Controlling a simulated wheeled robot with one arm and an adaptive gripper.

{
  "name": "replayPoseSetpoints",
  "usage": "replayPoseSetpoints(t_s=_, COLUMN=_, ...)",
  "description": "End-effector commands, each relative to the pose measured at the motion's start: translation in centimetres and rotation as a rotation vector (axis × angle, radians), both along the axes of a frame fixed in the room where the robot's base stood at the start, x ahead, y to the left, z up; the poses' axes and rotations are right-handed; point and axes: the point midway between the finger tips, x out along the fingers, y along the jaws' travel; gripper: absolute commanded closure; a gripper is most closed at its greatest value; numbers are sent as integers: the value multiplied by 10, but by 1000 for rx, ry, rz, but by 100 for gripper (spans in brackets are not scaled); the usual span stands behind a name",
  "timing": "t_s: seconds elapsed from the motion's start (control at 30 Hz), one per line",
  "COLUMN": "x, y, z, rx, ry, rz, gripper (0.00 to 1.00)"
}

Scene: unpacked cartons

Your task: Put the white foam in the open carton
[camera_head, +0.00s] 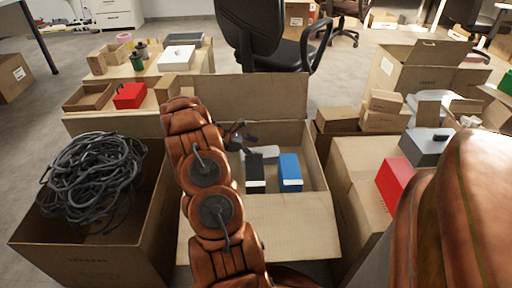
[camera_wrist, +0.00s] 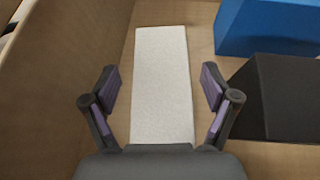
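The white foam (camera_wrist: 162,75) is a flat pale slab lying lengthwise ahead of my gripper in the wrist view. In the head view it shows as a pale piece (camera_head: 265,153) inside the open carton (camera_head: 285,222), behind the black and blue boxes. The carton's flaps are folded out. My gripper (camera_wrist: 160,92) is open and empty, with one finger on each side of the slab's near part. In the head view my gripper (camera_head: 240,136) is inside the carton, partly hidden by my arm. I cannot tell how high it is above the foam.
A blue box (camera_wrist: 268,27) and a black box (camera_wrist: 278,95) lie right of the foam, close to the right finger. The carton wall (camera_wrist: 72,70) rises at the left. A carton of black cable (camera_head: 92,182) and a closed carton (camera_head: 356,183) flank the open carton.

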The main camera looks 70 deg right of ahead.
Motion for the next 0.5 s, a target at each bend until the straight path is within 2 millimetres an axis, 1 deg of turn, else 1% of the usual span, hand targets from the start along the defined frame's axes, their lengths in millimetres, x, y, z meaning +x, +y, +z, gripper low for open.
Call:
replayPoseSetpoints(t_s=0.03, x=0, y=0, z=0, rx=0, ry=0, rz=0, gripper=5)
replayPoseSetpoints(t_s=0.07, x=0, y=0, z=0, rx=0, ry=0, rz=0, gripper=2)
replayPoseSetpoints(t_s=0.1, x=0, y=0, z=0, rx=0, ry=0, rz=0, gripper=1)
replayPoseSetpoints(t_s=0.5, x=0, y=0, z=2, rx=-1, ry=0, rz=0, gripper=1)
